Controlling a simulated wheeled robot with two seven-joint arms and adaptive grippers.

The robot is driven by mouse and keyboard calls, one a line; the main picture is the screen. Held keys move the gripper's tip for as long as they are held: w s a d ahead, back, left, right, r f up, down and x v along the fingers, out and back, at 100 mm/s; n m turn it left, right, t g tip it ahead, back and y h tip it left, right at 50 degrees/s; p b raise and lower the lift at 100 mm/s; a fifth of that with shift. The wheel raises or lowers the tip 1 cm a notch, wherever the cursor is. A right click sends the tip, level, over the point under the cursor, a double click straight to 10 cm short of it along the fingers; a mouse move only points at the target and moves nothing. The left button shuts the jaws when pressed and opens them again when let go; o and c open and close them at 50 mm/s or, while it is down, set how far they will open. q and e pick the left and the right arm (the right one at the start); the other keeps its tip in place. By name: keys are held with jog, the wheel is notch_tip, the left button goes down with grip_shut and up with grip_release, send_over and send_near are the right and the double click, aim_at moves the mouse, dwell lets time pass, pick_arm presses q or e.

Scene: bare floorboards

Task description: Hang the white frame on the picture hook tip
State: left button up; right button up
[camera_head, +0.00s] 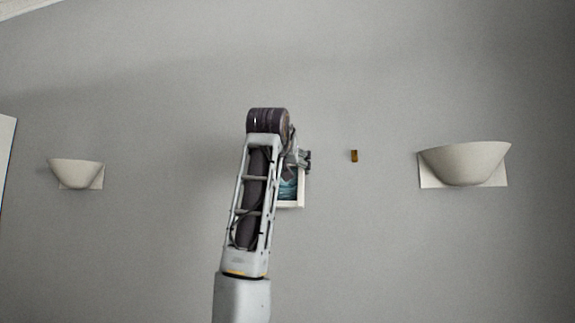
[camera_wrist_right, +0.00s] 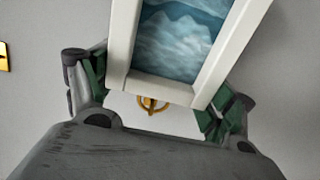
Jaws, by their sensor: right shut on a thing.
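The white frame (camera_head: 302,188) holds a blue and white sea picture. It is partly hidden behind my right arm in the head view. My right gripper (camera_head: 300,160) is shut on the white frame, which shows large in the right wrist view (camera_wrist_right: 234,52) between the green-padded fingers (camera_wrist_right: 158,98). A gold ring (camera_wrist_right: 152,104) shows at the frame's near edge, between the fingers. The brass picture hook (camera_head: 354,156) is on the wall, to the right of the frame and apart from it. It also shows at the left edge of the right wrist view (camera_wrist_right: 3,57). My left gripper is out of view.
A pale bowl-shaped wall lamp (camera_head: 465,163) is on the wall to the right of the hook. A similar lamp (camera_head: 77,173) is at the far left. The grey wall around the hook is bare.

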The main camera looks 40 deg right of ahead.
jog(key=shift+d+f, duration=0.1)
jog(key=shift+f, duration=0.05)
dwell(0.6)
jog(key=o, duration=1.4)
jog(key=shift+c, duration=0.2)
jog(key=v, duration=1.2)
jog(key=shift+w, duration=0.1)
